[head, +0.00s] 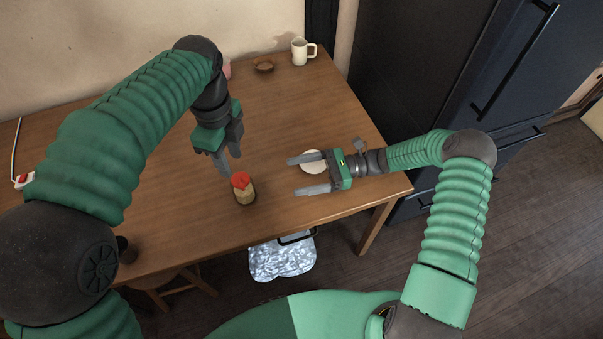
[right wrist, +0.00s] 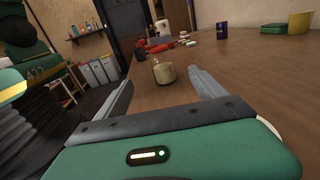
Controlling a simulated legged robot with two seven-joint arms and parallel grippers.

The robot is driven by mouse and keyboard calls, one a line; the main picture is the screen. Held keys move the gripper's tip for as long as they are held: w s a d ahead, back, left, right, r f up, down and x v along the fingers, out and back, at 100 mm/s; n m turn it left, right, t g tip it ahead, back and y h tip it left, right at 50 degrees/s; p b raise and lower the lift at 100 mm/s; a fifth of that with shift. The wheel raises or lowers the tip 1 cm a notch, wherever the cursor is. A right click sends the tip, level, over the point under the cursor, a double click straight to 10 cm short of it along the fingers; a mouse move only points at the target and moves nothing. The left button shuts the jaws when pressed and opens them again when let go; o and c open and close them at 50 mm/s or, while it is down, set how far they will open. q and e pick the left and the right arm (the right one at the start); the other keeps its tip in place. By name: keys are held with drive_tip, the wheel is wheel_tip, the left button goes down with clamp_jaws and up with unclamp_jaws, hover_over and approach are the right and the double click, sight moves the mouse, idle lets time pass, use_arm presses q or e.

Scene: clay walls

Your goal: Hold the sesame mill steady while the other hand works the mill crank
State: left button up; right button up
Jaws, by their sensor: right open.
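A white round dish (head: 312,161) lies beside my right gripper, partly hidden. A red and white power strip (head: 24,181) lies at the left. The wooden table (head: 290,115) is clear in the middle.

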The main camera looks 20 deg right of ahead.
sight(241, 184)
drive_tip(key=a, duration=0.2)
drive_tip(key=w+a, duration=0.1)
drive_tip(key=a, duration=0.1)
drive_tip(key=shift+a+f, duration=0.1)
drive_tip(key=shift+a, duration=0.15)
drive_tip(key=a, duration=0.3)
drive_tip(key=w+a, duration=0.1)
drive_tip(key=a, duration=0.7)
drive_tip(key=shift+w, duration=0.2)
drive_tip(key=shift+a, duration=0.15)
use_arm(q)
drive_tip(key=shift+d, duration=0.5)
